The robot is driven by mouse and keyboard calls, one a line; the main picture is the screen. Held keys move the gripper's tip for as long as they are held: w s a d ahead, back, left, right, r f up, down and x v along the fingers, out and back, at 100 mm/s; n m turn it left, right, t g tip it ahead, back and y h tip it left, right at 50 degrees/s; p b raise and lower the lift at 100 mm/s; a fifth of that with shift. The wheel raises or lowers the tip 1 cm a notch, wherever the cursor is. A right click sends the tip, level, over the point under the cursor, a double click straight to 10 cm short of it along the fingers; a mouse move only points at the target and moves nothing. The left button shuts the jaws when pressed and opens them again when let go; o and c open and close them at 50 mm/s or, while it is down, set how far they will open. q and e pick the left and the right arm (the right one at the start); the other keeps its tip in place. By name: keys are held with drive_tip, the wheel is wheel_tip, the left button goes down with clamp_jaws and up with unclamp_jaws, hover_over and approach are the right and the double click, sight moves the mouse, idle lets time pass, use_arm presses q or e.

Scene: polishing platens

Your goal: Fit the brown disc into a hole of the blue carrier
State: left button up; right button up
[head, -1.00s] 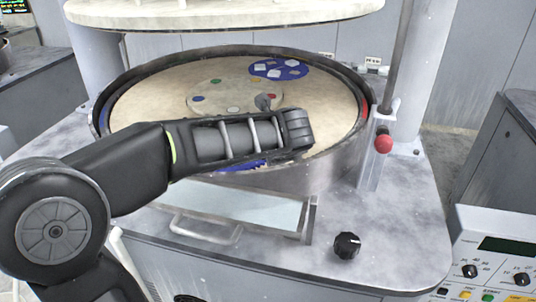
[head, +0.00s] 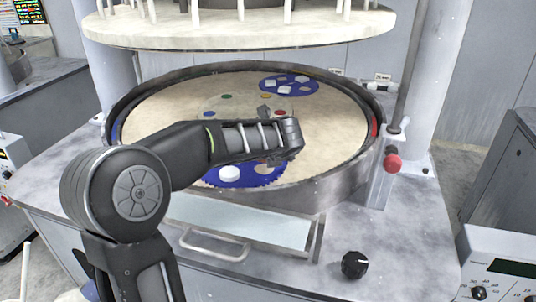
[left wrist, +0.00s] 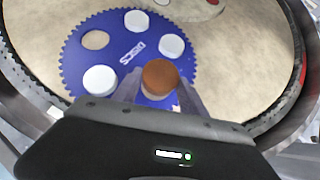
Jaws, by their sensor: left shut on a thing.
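The blue carrier (left wrist: 75,72) with a toothed rim lies flat on the beige platen; its near part shows in the head view (head: 213,178). In the left wrist view it has white discs in holes and one empty hole (left wrist: 95,40) at upper left, showing beige. My left gripper (left wrist: 160,88) is shut on the brown disc (left wrist: 160,75) and holds it over the carrier's lower right part. The disc hides what is beneath it, and its height above the carrier is hard to judge. In the head view, my left wrist covers much of this area. My right gripper is not in view.
A raised dark rim (head: 330,185) surrounds the beige platen (head: 185,95). Another blue carrier (head: 303,90) with pale pieces lies at the back. Small coloured marks ring the platen's centre. A pale upper plate (head: 240,30) hangs above. A red knob (head: 392,163) stands at right.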

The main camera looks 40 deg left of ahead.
use_arm(q)
drive_tip(key=shift+w+a+f+b, duration=0.15)
drive_tip(key=shift+f+b, duration=0.15)
drive_tip(key=shift+f, duration=0.25)
drive_tip(key=shift+w+a+f+b, duration=0.1)
drive_tip(key=shift+f+b, duration=0.15)
drive_tip(key=shift+f, duration=0.25)
drive_tip(key=shift+f+b, duration=0.7)
drive_tip(key=shift+f, duration=0.2)
drive_tip(key=shift+f, duration=0.25)
drive_tip(key=o, duration=1.5)
drive_tip(key=shift+s+f, duration=0.1)
drive_tip(key=shift+f, duration=0.05)
drive_tip(key=shift+c, duration=0.2)
drive_tip(key=b+v, duration=0.1)
drive_tip(key=v, duration=0.7)
